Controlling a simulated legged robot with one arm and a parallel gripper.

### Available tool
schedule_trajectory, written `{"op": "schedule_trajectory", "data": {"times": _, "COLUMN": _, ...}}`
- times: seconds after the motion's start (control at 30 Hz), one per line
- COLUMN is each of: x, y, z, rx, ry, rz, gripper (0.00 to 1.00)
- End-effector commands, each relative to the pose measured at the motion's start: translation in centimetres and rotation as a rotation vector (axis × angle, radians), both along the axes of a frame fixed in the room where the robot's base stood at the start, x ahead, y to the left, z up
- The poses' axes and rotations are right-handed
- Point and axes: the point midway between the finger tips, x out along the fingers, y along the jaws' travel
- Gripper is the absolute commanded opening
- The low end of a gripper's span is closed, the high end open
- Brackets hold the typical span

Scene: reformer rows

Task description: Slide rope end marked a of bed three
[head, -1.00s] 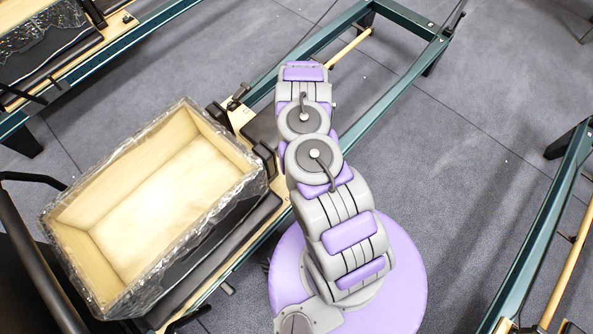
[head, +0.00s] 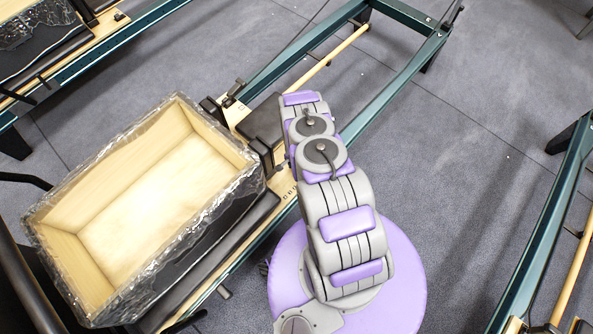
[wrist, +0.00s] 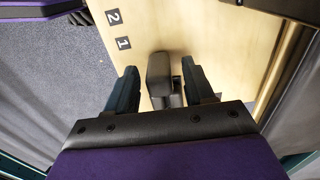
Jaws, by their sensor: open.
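My gripper (wrist: 160,82) is open in the wrist view, with its two dark fingers apart. A black block on a short post (wrist: 160,76) shows in the gap between the fingers, above a pale wooden board (wrist: 185,25). I cannot tell whether the fingers touch it. The board carries dark labels "2" and "1". No mark "a" is readable, and I cannot make out a rope end for sure. In the head view my arm reaches over the teal-framed bed (head: 400,85), and its links hide the gripper.
An open wooden box (head: 150,225) wrapped in clear plastic sits on the same bed at the left. Black blocks (head: 262,150) stand beside it. Other beds lie at the upper left (head: 120,40) and right (head: 545,230). Grey floor (head: 470,190) between beds is clear.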

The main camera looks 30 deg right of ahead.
Motion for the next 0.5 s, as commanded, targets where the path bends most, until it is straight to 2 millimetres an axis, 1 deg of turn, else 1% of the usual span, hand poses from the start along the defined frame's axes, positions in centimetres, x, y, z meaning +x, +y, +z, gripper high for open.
{"op": "schedule_trajectory", "data": {"times": 0.03, "x": -0.1, "y": 0.0, "z": -0.7, "rx": 0.0, "ry": 0.001, "rz": -0.001, "gripper": 0.53}}
{"op": "schedule_trajectory", "data": {"times": 0.2, "x": 0.0, "y": -0.1, "z": -1.6, "rx": 0.0, "ry": -0.001, "rz": -0.001, "gripper": 0.53}}
{"op": "schedule_trajectory", "data": {"times": 0.5, "x": 0.0, "y": -0.1, "z": -1.8, "rx": -0.001, "ry": -0.001, "rz": -0.001, "gripper": 0.53}}
